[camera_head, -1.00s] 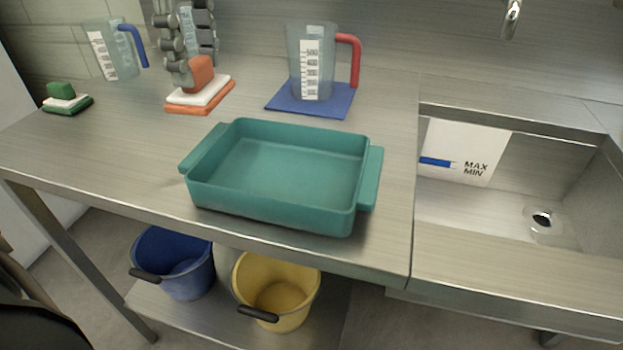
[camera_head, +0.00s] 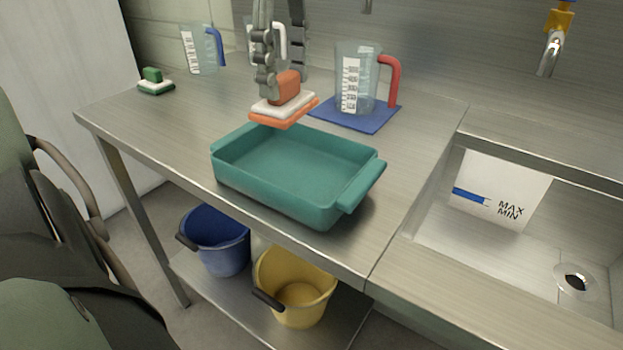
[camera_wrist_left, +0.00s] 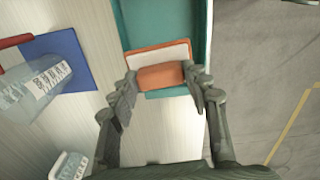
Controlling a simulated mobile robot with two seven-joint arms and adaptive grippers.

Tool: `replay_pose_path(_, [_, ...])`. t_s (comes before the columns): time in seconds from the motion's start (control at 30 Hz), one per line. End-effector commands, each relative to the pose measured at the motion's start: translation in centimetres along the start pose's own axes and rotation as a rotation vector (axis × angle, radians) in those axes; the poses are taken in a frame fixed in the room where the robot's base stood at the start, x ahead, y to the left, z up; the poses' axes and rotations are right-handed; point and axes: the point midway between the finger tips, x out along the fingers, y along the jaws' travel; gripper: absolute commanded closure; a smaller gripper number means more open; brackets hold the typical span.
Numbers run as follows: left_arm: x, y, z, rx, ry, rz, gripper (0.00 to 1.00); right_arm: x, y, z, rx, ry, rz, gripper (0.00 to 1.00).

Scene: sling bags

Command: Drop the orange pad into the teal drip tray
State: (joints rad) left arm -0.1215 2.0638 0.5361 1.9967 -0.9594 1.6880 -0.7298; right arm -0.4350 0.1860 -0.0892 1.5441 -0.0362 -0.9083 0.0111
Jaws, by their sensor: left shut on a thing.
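The orange pad (camera_head: 285,109) has a white layer and an orange block handle on top. My left gripper (camera_head: 282,84) is shut on the handle and holds the pad above the far edge of the teal drip tray (camera_head: 330,215). In the left wrist view, my left gripper (camera_wrist_left: 162,80) has its fingers on either side of the orange handle, and the pad (camera_wrist_left: 178,50) covers part of the tray's end (camera_wrist_left: 135,20). The visible inside of the tray is empty. My right gripper is not in view.
A jug with a red handle (camera_head: 357,80) stands on a blue mat (camera_head: 380,120) right of the pad. A blue-handled jug (camera_head: 197,50) and a green pad (camera_head: 155,82) are at the left. A sink (camera_head: 540,230) is at the right. Blue (camera_head: 222,245) and yellow (camera_head: 290,290) buckets stand below.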

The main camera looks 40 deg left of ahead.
Motion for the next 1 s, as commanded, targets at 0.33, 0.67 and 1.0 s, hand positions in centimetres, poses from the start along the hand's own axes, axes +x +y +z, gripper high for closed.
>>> replay_pose_path(0.33, [1.6,0.0,0.0,0.004,0.0,-0.003,0.86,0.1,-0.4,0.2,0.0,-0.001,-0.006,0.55])
replay_pose_path(0.67, [5.1,0.0,0.0,0.002,0.0,-0.001,0.86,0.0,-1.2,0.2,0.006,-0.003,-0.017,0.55])
replay_pose_path(1.0, [6.0,0.0,0.0,0.002,0.0,0.001,0.86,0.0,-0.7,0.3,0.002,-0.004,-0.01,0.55])
